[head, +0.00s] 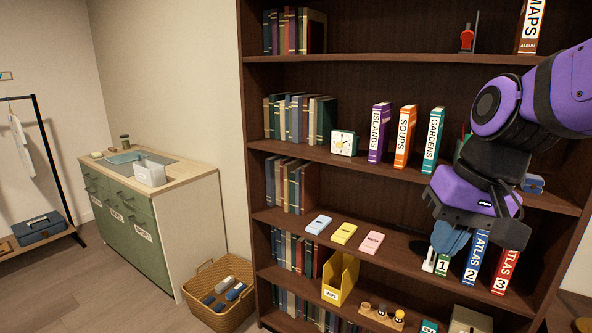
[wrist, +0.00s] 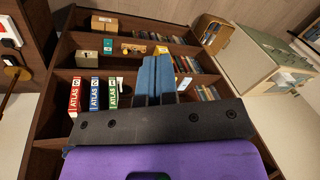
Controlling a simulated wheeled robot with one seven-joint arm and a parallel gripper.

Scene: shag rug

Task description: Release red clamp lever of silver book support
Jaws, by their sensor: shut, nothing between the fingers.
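My gripper (head: 445,246), with blue fingers, points down in front of the atlas shelf, well below the red lever. In the wrist view its fingers (wrist: 154,76) lie side by side, shut and empty. The red lever cannot be made out in the wrist view.
Atlas 2 (head: 476,258) and Atlas 3 (head: 505,271) stand close right of my gripper. Islands (head: 379,132), Soups (head: 404,136) and Gardens (head: 432,140) stand a shelf higher. The Maps album (head: 530,27) is right of the lever. The top shelf's middle is clear.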

